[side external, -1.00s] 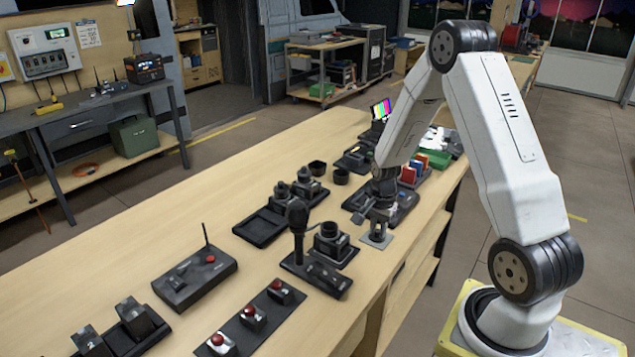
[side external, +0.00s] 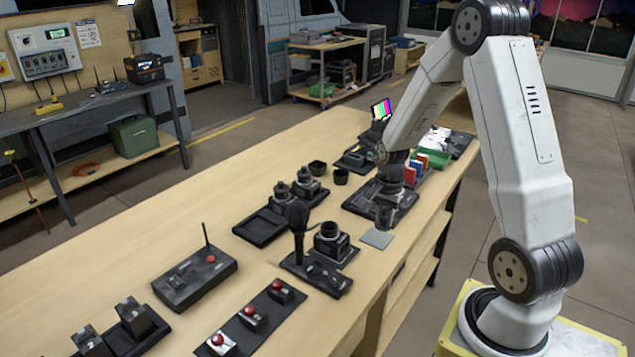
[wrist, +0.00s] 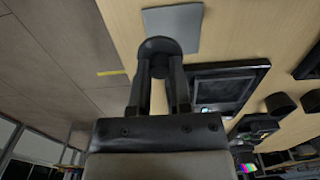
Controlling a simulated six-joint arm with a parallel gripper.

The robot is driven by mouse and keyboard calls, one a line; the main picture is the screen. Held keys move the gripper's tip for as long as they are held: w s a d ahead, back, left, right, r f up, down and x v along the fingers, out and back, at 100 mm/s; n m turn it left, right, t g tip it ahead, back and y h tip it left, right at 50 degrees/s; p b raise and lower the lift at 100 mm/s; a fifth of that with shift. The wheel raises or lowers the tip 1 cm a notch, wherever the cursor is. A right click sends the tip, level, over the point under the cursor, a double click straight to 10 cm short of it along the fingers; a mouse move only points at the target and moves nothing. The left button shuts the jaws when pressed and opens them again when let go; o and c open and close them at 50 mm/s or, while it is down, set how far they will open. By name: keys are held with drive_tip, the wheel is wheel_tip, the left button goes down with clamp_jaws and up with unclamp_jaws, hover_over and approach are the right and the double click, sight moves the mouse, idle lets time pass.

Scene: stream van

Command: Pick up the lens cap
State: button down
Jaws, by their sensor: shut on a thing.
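The lens cap (wrist: 158,46) is a dark round disc in the wrist view, held between the two fingertips of my gripper (wrist: 159,68). My gripper is shut on it. Behind the cap in the wrist view lies a grey square pad (wrist: 178,22) on the wooden bench. In the side external view my gripper (side external: 384,224) is above the bench, just behind the grey pad (side external: 377,239), whose top now shows bare. The cap is too small and dark to tell from the fingers there.
A dark tray (side external: 357,203) lies next to my gripper. A camera (side external: 331,241) and an upright microphone (side external: 298,225) stand at the left. Two black cups (side external: 341,176) stand further back. Red, blue and orange items (side external: 416,170) stand behind my wrist.

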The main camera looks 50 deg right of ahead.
drive_tip(key=s+a+r, duration=0.5)
drive_tip(key=s+r, duration=0.2)
drive_tip(key=s, duration=0.3)
drive_tip(key=shift+s+a+r, duration=0.3)
drive_tip(key=shift+s+r, duration=0.1)
idle(0.5)
drive_tip(key=w+a+n, duration=0.2)
drive_tip(key=w+n, duration=0.1)
drive_tip(key=w, duration=0.7)
drive_tip(key=w+a+n, duration=0.2)
drive_tip(key=w+n, duration=0.1)
drive_tip(key=w, duration=0.7)
drive_tip(key=shift+w+r, duration=0.3)
drive_tip(key=shift+r, duration=0.1)
drive_tip(key=shift+f, duration=0.25)
